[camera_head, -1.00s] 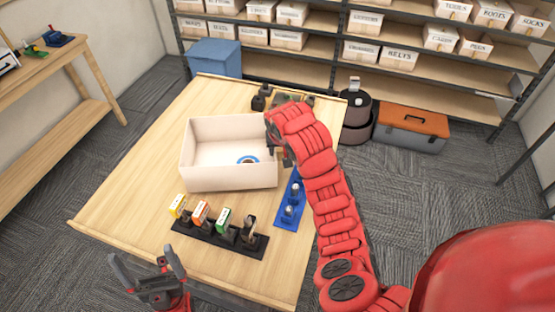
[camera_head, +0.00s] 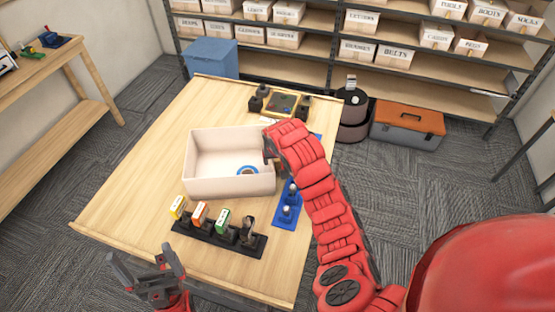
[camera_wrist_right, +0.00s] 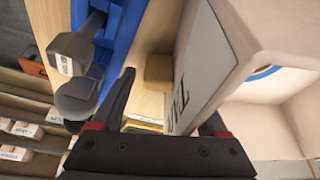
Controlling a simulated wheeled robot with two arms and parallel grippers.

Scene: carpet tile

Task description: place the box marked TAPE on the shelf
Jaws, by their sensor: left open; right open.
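The box marked TAPE is an open cream box (camera_head: 205,178) on the wooden table, with a blue-ringed roll inside. Its partly visible label shows on the outer wall (camera_wrist_right: 196,75) in the right wrist view. My right gripper (camera_head: 269,152) is open at the box's right wall. In the right wrist view one finger (camera_wrist_right: 122,98) is outside the wall; the other is mostly hidden behind it. I cannot tell whether they touch. My left gripper (camera_head: 146,268) is open and empty, off the table's near edge. The shelf (camera_head: 310,70) stands at the back, with a bare stretch on a lower board.
A black rack (camera_head: 210,236) with small yellow, orange and green boxes stands in front of the box. A blue holder (camera_head: 287,212) is at its right. A blue bin (camera_head: 212,58), dark round container (camera_head: 352,115) and toolbox (camera_head: 408,124) stand before the shelf.

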